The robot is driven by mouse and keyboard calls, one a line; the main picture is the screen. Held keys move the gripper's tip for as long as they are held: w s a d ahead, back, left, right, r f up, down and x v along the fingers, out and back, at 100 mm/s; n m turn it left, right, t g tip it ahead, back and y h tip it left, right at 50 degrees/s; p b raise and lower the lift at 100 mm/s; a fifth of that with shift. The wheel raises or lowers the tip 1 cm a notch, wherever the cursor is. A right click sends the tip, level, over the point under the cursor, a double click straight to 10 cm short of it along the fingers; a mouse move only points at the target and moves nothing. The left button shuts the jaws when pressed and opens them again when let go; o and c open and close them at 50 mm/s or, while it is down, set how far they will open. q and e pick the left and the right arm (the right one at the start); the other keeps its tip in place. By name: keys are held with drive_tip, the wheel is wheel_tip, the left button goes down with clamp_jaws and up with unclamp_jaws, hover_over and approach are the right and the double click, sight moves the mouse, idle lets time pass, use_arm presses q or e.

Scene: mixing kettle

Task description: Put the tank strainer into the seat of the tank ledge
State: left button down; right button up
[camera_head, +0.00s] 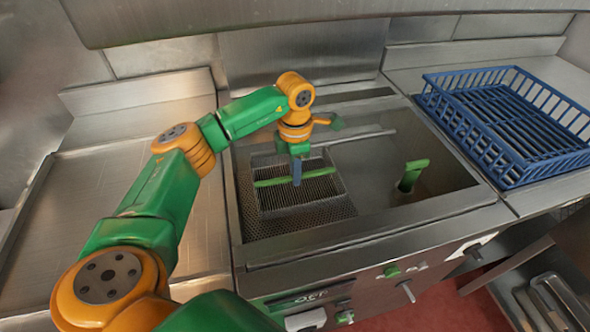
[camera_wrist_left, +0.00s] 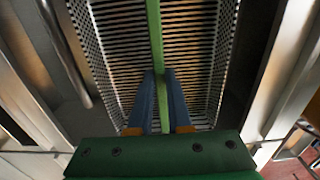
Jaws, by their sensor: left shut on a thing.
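The tank strainer (camera_head: 275,202) is a metal mesh basket with a green bar handle across its top. It sits inside the steel tank, on the left side of the opening. My left gripper (camera_head: 296,175) reaches down from above, its blue fingers at the green handle. In the left wrist view the gripper (camera_wrist_left: 161,80) is shut on the handle of the strainer (camera_wrist_left: 105,40), with the slotted floor and perforated walls below. The tank ledge (camera_head: 350,240) shows along the front of the opening. I cannot tell whether the strainer touches its seat. My right gripper is not in view.
A blue wire basket (camera_head: 510,120) stands on the counter to the right. A green upright handle (camera_head: 412,175) rises in the right part of the tank. A steel counter (camera_head: 130,150) lies left, bare. Knobs and switches (camera_head: 392,271) line the front panel.

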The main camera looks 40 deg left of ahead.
use_arm(q)
drive_tip(key=shift+s+a+f, duration=0.2)
drive_tip(key=shift+w+d, duration=0.15)
drive_tip(key=shift+f, duration=0.2)
idle(0.4)
drive_tip(key=shift+f+b, duration=1.15)
drive_tip(key=shift+f, duration=0.45)
drive_tip(key=shift+f, duration=0.15)
